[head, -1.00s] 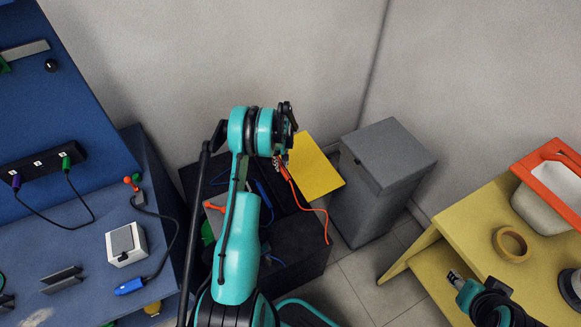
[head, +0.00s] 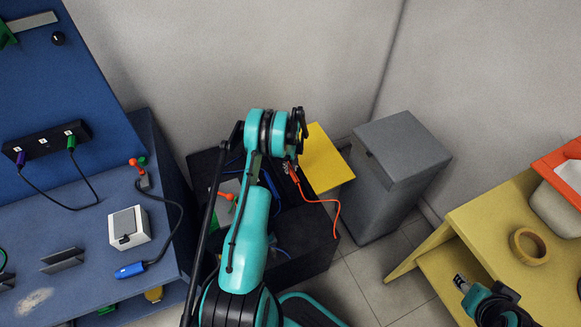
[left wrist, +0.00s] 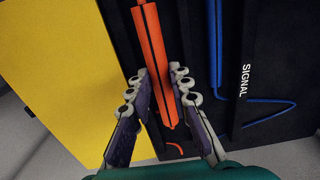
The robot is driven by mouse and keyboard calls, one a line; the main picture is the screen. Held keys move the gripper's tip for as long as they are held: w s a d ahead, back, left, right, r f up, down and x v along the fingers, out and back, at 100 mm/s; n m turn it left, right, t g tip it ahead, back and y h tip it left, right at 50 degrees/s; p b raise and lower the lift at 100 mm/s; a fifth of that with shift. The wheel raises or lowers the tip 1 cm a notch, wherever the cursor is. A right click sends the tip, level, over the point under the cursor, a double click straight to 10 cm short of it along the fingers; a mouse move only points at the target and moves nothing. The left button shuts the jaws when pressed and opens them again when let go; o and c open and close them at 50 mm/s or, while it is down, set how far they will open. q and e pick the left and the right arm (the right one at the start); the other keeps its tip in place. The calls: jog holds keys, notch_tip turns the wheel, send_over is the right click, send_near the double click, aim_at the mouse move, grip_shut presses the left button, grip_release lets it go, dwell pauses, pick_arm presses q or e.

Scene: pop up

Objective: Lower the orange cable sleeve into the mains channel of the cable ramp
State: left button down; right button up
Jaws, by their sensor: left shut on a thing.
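My left gripper (head: 291,166) is over the cable ramp and shut on the orange cable sleeve (left wrist: 152,45). In the left wrist view the sleeve runs lengthwise between the two fingers (left wrist: 155,82). An orange cord (head: 322,201) trails from it to the right in the head view. The cable ramp (head: 307,232) is a black block with a yellow flap (head: 322,160) folded open. A blue cable (left wrist: 215,45) lies beside the SIGNAL lettering. The mains channel is hard to make out, and I cannot tell whether the sleeve touches it. My right gripper (head: 463,285) is by the yellow table.
A grey bin (head: 400,180) stands right of the ramp. The yellow table (head: 485,225) holds a tape roll (head: 528,246) and an orange-rimmed tub (head: 560,205). A blue workbench (head: 75,240) on the left carries a white socket box (head: 128,229) and cables.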

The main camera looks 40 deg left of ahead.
aim_at(291, 181)
pick_arm(q)
jog(key=shift+f, duration=0.15)
dwell(0.3)
jog(key=shift+f, duration=1.05)
jog(key=shift+f, duration=2.5)
dwell(0.7)
jog(key=c, duration=1.3)
grip_release()
notch_tip(291, 181, up, 12)
